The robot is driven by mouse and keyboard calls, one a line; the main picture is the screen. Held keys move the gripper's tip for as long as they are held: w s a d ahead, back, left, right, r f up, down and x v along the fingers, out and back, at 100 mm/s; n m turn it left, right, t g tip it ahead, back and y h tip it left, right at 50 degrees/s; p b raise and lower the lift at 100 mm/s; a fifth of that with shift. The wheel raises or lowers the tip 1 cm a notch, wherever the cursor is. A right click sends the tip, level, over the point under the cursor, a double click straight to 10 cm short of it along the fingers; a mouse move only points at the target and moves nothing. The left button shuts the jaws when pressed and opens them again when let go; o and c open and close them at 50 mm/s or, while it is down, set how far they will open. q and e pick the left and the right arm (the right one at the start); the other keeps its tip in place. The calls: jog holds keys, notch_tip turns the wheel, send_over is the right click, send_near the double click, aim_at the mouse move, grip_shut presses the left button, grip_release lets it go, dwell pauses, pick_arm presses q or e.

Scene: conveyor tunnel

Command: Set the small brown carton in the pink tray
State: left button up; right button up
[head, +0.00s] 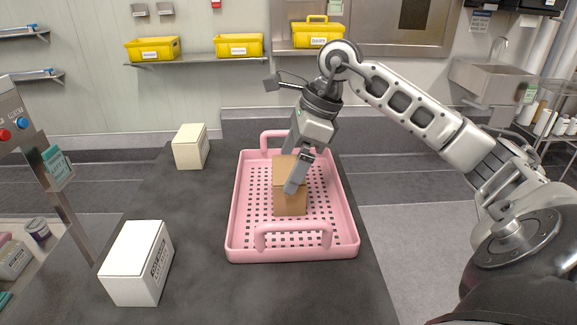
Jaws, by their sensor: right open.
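The small brown carton (290,204) stands inside the pink tray (239,243), on its perforated floor near the middle. My right gripper (292,170) reaches down over the carton from above. It is open, with one finger in front of the carton's upper part and the other behind, beside its far end. The fingers hide part of the carton, and I cannot tell whether they touch it. My left gripper is not in the picture.
The tray rests on a dark counter (200,215). A white box (135,265) stands front left, and a cream box (190,147) stands back left. A post with red and blue buttons (15,130) rises at the left. Yellow bins (240,45) sit on wall shelves.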

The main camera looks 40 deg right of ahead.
jog(key=p+v, duration=0.1)
jog(key=v, duration=0.9)
jog(key=shift+r, duration=0.15)
